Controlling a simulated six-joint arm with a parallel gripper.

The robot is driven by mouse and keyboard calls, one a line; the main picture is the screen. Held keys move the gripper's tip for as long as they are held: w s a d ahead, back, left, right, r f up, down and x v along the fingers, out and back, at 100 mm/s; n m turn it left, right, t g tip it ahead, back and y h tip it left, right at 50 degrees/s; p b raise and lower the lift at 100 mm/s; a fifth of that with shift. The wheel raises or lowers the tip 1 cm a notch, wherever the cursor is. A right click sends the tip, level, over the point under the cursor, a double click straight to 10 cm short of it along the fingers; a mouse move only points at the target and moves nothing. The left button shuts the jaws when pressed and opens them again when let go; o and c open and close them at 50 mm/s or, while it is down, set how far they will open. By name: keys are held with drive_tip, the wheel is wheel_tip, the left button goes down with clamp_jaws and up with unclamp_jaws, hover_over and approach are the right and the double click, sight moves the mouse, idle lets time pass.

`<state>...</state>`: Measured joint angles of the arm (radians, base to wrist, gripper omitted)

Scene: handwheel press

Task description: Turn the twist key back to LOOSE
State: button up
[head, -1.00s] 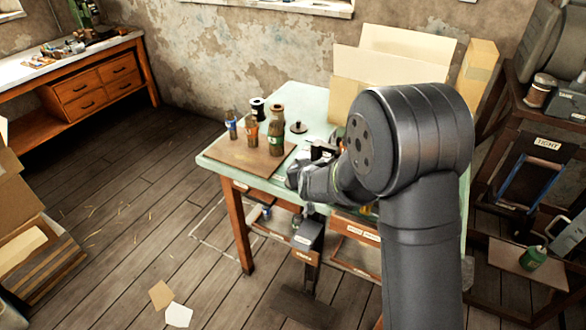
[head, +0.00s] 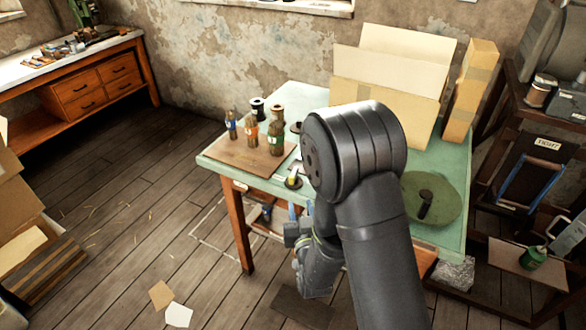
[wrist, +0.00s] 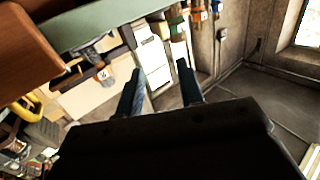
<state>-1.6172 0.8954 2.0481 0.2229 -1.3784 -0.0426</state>
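My gripper (head: 301,210) is at the front edge of the green-topped table (head: 456,235), with its blue fingertips pointing up in the head view. In the wrist view my gripper (wrist: 160,88) is open, with a clear gap and nothing held between the fingers. I cannot pick out the twist key for sure, nor read a LOOSE label. A small yellow and black part (head: 293,181) sits at the table edge just above the fingertips. A green disc (head: 445,193) with a dark handle lies on the table right of my arm. My arm hides the table front between them.
Several bottles stand on a brown board (head: 228,157) at the table's left. Cardboard boxes (head: 385,105) stand at the back. A rack with a TIGHT label (head: 548,143) is at the right. The floor left of the table is mostly clear.

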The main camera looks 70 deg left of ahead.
sight(294, 176)
drive_tip(key=w+a, duration=0.1)
drive_tip(key=a, duration=0.4)
drive_tip(key=w+a, duration=0.1)
drive_tip(key=a, duration=0.5)
drive_tip(key=w+a, duration=0.1)
drive_tip(key=a, duration=0.4)
drive_tip(key=shift+a, duration=0.35)
